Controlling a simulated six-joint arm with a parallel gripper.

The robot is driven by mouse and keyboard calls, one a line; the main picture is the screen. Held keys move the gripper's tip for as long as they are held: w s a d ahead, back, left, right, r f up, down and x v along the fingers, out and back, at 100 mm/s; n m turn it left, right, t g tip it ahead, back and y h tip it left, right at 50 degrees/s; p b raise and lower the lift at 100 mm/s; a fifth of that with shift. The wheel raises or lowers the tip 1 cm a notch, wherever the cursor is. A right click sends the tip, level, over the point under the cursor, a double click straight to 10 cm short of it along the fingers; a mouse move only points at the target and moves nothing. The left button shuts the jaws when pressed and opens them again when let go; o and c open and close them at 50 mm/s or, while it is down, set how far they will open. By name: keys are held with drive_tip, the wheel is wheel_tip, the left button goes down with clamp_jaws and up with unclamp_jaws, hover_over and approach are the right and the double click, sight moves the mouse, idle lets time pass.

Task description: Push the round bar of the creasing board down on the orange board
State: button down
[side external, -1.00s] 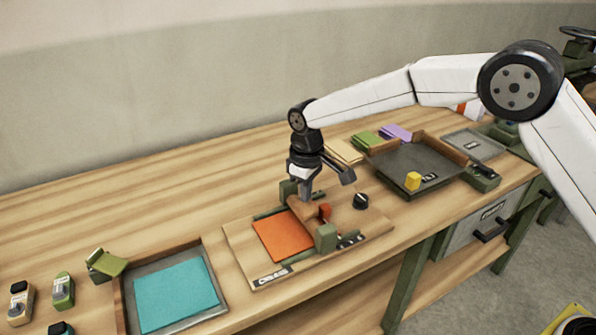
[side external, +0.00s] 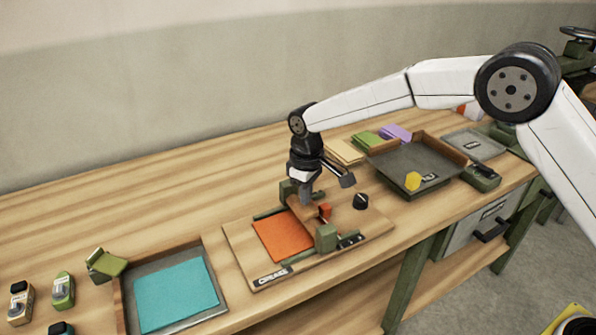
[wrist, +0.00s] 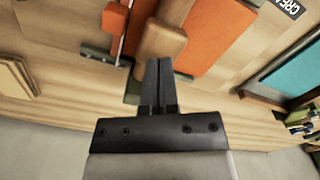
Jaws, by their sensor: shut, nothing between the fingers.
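The creasing board (side external: 258,231) lies flat at the front of the bench with the orange board (side external: 281,237) on it; the orange board also shows in the wrist view (wrist: 222,32). Its brown round bar (side external: 303,212) spans between a far and a near green post (side external: 325,237), along the orange board's right edge. In the wrist view the bar (wrist: 160,42) is just beyond my fingertips. My gripper (side external: 305,200) points down, shut and empty, at the bar's far end. Whether it touches the bar I cannot tell. A red-orange piece (side external: 325,211) stands right of the bar.
A tray with a teal sheet (side external: 176,294) stands at the left, small stamp-like items beyond it. A black knob (side external: 360,201) is right of the bar.

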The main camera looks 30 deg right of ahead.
sight(306, 207)
drive_tip(key=shift+f, duration=1.5)
idle(0.8)
drive_tip(key=shift+r, duration=3.6)
drive_tip(key=shift+s+d+r, duration=0.1)
drive_tip(key=shift+s+d, duration=0.2)
drive_tip(key=shift+d, duration=0.3)
drive_tip(key=s+d+f+m+t, duration=0.1)
drive_tip(key=s+d+m, duration=0.2)
drive_tip(key=s+d, duration=0.5)
drive_tip(key=s+d+f+m+t, duration=0.1)
drive_tip(key=s+d, duration=0.7)
drive_tip(key=s, duration=0.8)
drive_tip(key=shift+s+d+f+m+t, duration=0.15)
drive_tip(key=shift+f+m+t, duration=0.25)
drive_tip(key=shift+m, duration=0.6)
drive_tip(key=shift+f, duration=0.1)
